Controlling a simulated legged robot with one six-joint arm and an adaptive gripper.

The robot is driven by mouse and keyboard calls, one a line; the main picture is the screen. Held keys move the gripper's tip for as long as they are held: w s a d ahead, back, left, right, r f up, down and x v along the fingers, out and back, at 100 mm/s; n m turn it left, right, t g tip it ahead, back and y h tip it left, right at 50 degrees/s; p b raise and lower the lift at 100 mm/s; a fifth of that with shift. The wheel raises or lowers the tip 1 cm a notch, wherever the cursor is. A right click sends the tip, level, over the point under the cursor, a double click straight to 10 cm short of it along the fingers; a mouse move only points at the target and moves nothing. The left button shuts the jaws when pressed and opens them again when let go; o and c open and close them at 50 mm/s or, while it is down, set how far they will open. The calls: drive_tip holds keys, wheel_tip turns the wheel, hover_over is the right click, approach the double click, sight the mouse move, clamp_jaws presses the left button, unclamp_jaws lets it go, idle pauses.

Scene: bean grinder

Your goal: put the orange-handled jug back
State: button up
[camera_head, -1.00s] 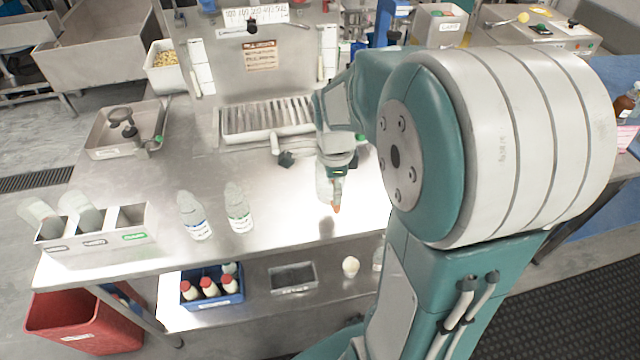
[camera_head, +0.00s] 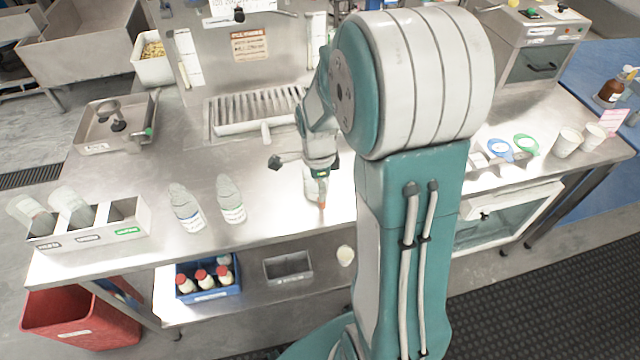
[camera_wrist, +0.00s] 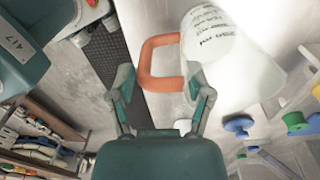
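The orange-handled jug (camera_wrist: 230,50) is a whitish, translucent vessel with printed text, at the upper right of the wrist view. Its orange handle (camera_wrist: 160,62) lies between the two fingers of my gripper (camera_wrist: 160,82). The fingers are spread, with a visible gap between the left finger and the handle, so they look open around it. In the head view my gripper (camera_head: 320,178) points down over the bright steel counter, with the pale jug (camera_head: 309,186) and a bit of orange at its tip. Whether the jug's base touches the counter is hard to tell.
Two clear bottles (camera_head: 186,208) (camera_head: 231,200) stand left of the gripper on the counter (camera_head: 160,172). A divided bin (camera_head: 95,238) holds more bottles at far left. A slatted drain (camera_head: 255,110) is behind. White cups (camera_head: 566,143) stand at the right. Counter between bottles and gripper is clear.

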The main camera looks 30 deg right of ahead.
drive_tip(key=shift+o, duration=1.2)
drive_tip(key=shift+r, duration=0.1)
wheel_tip(320, 180, up, 11)
drive_tip(key=s+a+r+n+t, duration=0.3)
drive_tip(key=s+n, duration=0.4)
drive_tip(key=n, duration=0.4)
drive_tip(key=s+a+r+n+t, duration=0.3)
drive_tip(key=s+a+r+n, duration=0.2)
drive_tip(key=n, duration=0.6)
drive_tip(key=shift+s+a, duration=1.1)
drive_tip(key=shift+a, duration=0.35)
